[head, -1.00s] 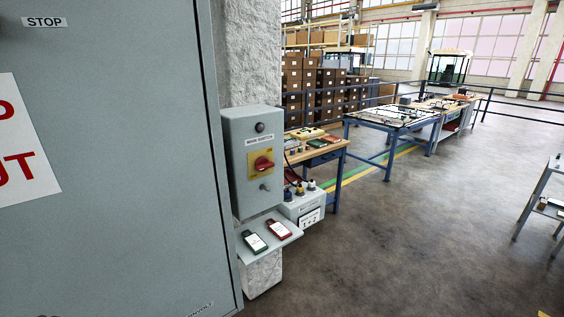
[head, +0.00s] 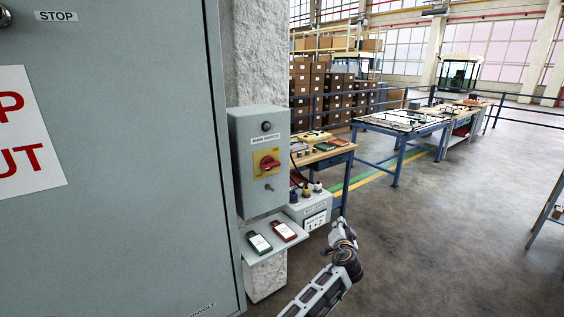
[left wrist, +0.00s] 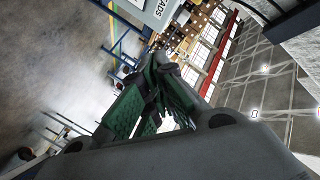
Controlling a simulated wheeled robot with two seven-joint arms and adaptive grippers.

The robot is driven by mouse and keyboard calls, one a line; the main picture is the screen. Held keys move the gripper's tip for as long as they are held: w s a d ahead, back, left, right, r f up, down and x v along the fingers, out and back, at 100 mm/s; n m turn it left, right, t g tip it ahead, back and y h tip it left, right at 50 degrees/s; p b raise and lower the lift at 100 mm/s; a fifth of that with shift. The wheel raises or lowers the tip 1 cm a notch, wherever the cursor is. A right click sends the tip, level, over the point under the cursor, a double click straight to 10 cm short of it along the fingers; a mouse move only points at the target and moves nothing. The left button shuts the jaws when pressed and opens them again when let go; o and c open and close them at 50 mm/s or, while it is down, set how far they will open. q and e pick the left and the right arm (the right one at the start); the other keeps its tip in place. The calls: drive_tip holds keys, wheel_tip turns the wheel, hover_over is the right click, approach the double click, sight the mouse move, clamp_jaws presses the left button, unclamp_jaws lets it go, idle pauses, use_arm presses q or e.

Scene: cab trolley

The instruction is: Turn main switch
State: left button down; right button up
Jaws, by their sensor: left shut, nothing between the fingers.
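The main switch is a red rotary handle (head: 269,163) on a yellow plate. It is on the front of a grey switch box (head: 245,160) mounted against a rough pale pillar. The handle appears roughly level. My left gripper (head: 340,228) is raised to the lower right of the box, in front of the floor, clear of the switch. Its green-padded fingers (left wrist: 160,75) are together and empty in the left wrist view. The switch does not clearly show in that view. My right gripper is not in view.
A large grey cabinet (head: 120,230) fills the left. A pale box with knobs (head: 318,205) and workbenches (head: 400,125) stand behind.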

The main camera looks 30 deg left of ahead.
use_arm(q)
drive_tip(key=s+a+r+n+y, duration=0.2)
drive_tip(key=r+n+y, duration=0.1)
drive_tip(key=r, duration=0.5)
drive_tip(key=s+a+r+n+y, duration=0.2)
drive_tip(key=r+y, duration=0.1)
drive_tip(key=r, duration=0.6)
drive_tip(key=s+a+r+n+g+y, duration=0.4)
drive_tip(key=s+r+n+g+y, duration=0.2)
drive_tip(key=s+r+n, duration=0.5)
drive_tip(key=shift+s+a+n+g+y, duration=0.35)
drive_tip(key=shift+s+y, duration=0.2)
drive_tip(key=shift+y, duration=0.25)
drive_tip(key=shift+a+r, duration=0.1)
drive_tip(key=shift+r, duration=0.05)
wheel_tip(320, 180, up, 3)
drive_tip(key=p, duration=0.4)
hover_over(270, 165)
drive_tip(key=w+d, duration=0.2)
drive_tip(key=d, duration=0.1)
drive_tip(key=shift+d+r, duration=0.1)
drive_tip(key=shift+r, duration=0.1)
wheel_tip(270, 165, down, 2)
drive_tip(key=shift+p, duration=0.3)
drive_tip(key=shift+f+p, duration=0.4)
drive_tip(key=shift+f, duration=0.75)
